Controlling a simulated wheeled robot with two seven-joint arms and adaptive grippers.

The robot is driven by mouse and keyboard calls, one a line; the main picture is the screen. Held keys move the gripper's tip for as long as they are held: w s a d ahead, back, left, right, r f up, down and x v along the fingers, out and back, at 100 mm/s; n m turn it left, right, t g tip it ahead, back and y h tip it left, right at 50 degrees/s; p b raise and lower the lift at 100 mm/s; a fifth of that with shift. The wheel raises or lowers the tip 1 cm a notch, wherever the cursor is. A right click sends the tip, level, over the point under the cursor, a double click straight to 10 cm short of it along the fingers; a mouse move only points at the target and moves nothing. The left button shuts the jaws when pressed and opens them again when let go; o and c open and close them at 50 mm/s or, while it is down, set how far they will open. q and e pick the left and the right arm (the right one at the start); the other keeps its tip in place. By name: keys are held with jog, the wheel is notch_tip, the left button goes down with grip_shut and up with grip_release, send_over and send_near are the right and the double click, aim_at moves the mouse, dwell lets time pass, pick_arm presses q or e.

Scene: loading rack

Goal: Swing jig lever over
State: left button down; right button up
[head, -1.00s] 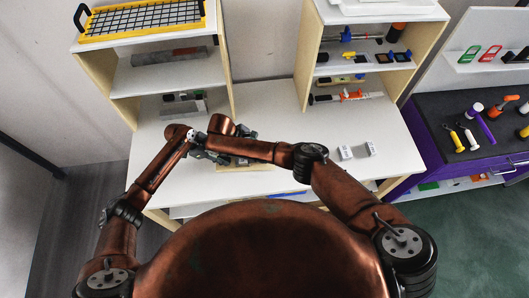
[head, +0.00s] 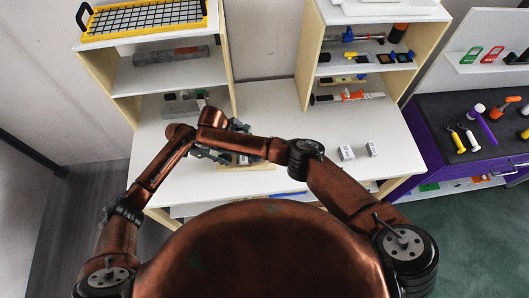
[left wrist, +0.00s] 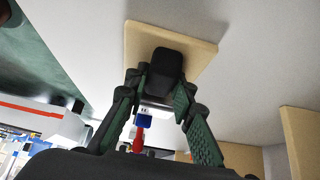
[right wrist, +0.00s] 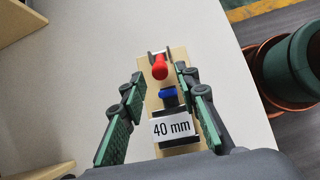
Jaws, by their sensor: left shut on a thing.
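The jig is a pale wooden board (right wrist: 150,75) with a black block (right wrist: 172,114) marked "40 mm", a blue part (right wrist: 168,96) and a red-tipped lever (right wrist: 160,68) in a metal bracket. In the left wrist view, my left gripper (left wrist: 161,78) has its fingers on both sides of the black block (left wrist: 168,65) and is shut on it. In the right wrist view, my right gripper (right wrist: 160,74) is open, with its fingers apart on either side of the red tip, not visibly touching it. In the head view, my arms hide most of the jig.
Two small white labelled blocks (head: 346,153) stand on the white table (head: 390,135) to the right. Shelves (head: 165,72) rise behind the table at left and right. A purple bench (head: 470,150) with tools stands far right. The table right of the jig is mostly clear.

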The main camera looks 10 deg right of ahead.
dwell(0.4)
pick_arm(q)
jog(key=c, duration=1.6)
grip_release()
jog(key=v, duration=1.2)
jog(key=shift+a, duration=0.1)
